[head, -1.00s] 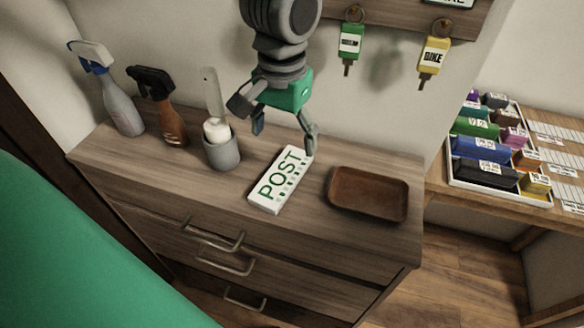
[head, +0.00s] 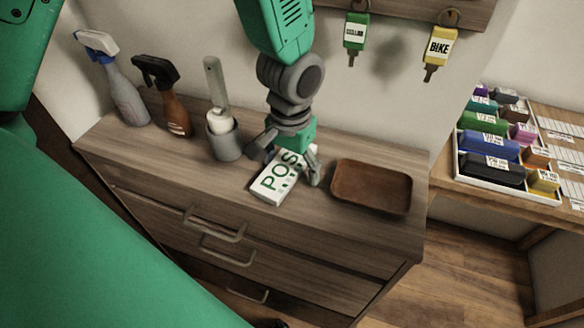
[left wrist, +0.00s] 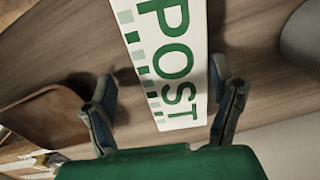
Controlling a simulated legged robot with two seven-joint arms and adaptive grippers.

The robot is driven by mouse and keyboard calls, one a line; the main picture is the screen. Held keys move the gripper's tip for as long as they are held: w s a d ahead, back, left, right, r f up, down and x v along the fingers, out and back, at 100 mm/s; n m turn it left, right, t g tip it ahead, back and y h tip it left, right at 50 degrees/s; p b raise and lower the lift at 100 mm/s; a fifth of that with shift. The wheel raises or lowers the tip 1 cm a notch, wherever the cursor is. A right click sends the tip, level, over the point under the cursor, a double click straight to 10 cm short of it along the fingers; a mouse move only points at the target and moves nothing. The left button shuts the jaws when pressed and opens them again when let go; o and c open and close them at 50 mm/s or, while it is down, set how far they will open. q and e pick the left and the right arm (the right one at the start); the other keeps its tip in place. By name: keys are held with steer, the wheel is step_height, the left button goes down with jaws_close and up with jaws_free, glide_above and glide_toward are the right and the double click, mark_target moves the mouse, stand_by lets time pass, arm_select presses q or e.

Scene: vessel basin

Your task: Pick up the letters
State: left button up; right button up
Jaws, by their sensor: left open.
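The letters show as a white stack with green "POST" lettering (head: 272,186), lying flat on the dresser top. My left gripper (head: 285,172) is open and points down over the far end of the stack, hiding part of the lettering. In the left wrist view the white stack (left wrist: 168,60) lies between my two open fingers (left wrist: 165,95), with a gap on each side. Whether the fingertips reach the dresser top cannot be told. My right gripper is not in view.
A brown tray (head: 371,187) sits just right of the stack. A grey cup with a brush (head: 224,140) and two spray bottles (head: 172,107) (head: 122,92) stand to the left. Keys (head: 354,38) hang above. A box of coloured items (head: 492,160) is on the right-hand desk.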

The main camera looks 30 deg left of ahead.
arm_select(q)
steer(key=shift+s+a, duration=0.1)
steer(key=shift+a, duration=0.3)
steer(key=c, duration=1.1)
steer(key=shift+a+f, duration=0.1)
steer(key=shift+a, duration=0.35)
steer(key=shift+c, duration=0.8)
